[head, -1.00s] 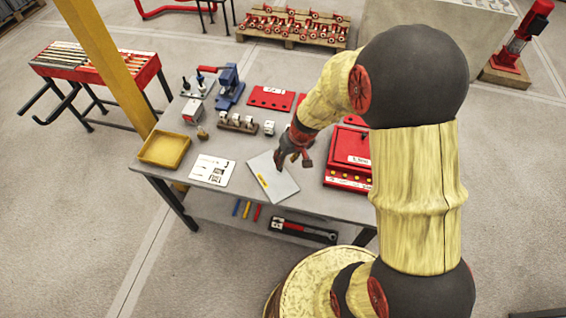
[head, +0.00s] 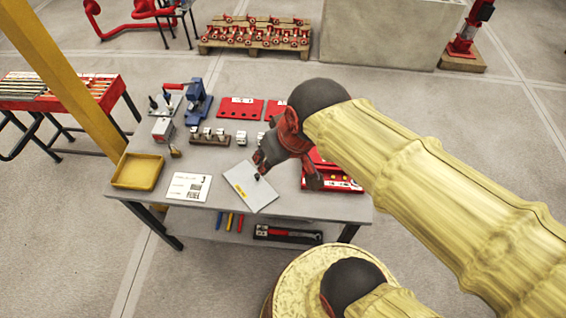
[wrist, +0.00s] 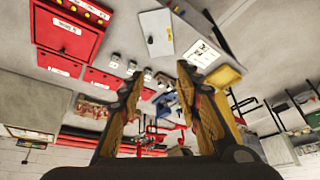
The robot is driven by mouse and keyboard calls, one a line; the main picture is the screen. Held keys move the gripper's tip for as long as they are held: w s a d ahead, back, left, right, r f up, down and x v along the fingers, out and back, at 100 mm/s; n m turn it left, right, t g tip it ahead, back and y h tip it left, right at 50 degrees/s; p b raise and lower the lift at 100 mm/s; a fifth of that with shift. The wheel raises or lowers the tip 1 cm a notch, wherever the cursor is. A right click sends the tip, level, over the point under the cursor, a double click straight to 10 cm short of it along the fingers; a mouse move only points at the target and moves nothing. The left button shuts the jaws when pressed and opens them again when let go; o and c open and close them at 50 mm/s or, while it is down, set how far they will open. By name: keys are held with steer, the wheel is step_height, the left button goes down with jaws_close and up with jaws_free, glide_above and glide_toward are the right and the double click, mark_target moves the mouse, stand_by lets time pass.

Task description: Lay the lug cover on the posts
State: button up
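A flat pale grey plate with a yellow label (head: 250,190) lies on the front of the workbench and looks like the lug cover, but I cannot be sure. It also shows in the wrist view (wrist: 157,34). A small dark spot shows at its upper edge in the head view. My gripper (head: 284,174) is just up and right of the plate, above the bench. Its two fingers are apart with nothing between them in the wrist view (wrist: 158,80). Two dark upright posts stand on a small light base (head: 165,102) at the back left; I cannot tell whether these are the task's posts.
A red case (head: 330,184) sits right of the plate, partly behind my gripper. A yellow tray (head: 138,171), printed sheet (head: 188,187), block row (head: 208,137), blue tool (head: 197,105) and red plates (head: 240,107) occupy the bench. A yellow column (head: 75,75) rises at left.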

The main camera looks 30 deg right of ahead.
steer(key=shift+o, duration=0.3)
steer(key=s, duration=0.1)
steer(key=s+r, duration=0.1)
steer(key=s, duration=0.1)
steer(key=shift+s+d+r, duration=0.15)
steer(key=shift+s+r, duration=0.05)
steer(key=shift+r, duration=0.15)
steer(key=shift+s+d, duration=0.2)
steer(key=shift+d, duration=0.05)
steer(key=n+g+y+p, duration=0.2)
steer(key=n+g+y, duration=0.15)
steer(key=n, duration=0.65)
glide_toward(258, 175)
step_height(258, 175, down, 2)
steer(key=x, duration=0.2)
steer(key=b+x, duration=0.1)
steer(key=x, duration=0.4)
steer(key=shift+w+a+f, duration=0.15)
steer(key=shift+a, duration=0.25)
steer(key=c, duration=0.3)
